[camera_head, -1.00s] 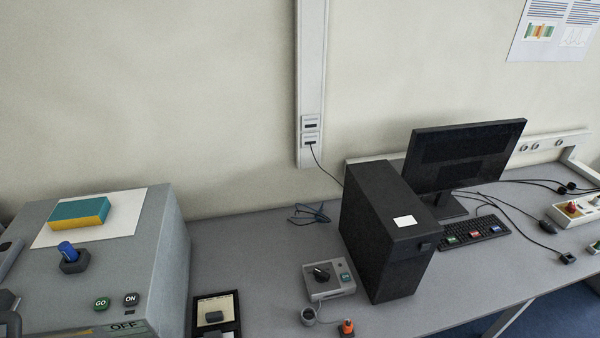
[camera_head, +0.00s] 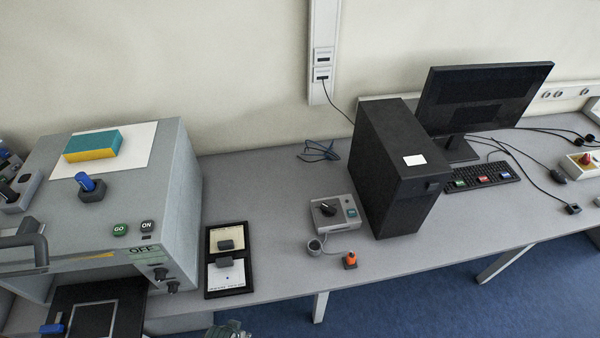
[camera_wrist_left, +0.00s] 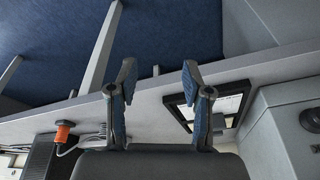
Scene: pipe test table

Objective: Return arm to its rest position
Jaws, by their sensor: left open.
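My left gripper (camera_wrist_left: 158,82) shows in the left wrist view, its two dark, blue-padded fingers spread apart with nothing between them. Beyond the fingers are the grey table edge (camera_wrist_left: 150,108) and the blue floor. In the head view a small grey-green piece (camera_head: 229,329) shows at the bottom edge, in front of the table; I cannot tell whether it is part of my gripper. My right gripper is in neither view.
A grey machine box (camera_head: 186,190) with a handle stands at left, with a teal-and-yellow sponge (camera_head: 92,146) on top. A black-framed tray (camera_head: 208,278), a switch box (camera_head: 334,213), an orange plug (camera_head: 350,261), a computer tower (camera_head: 394,150) and a monitor (camera_head: 480,98) stand rightward.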

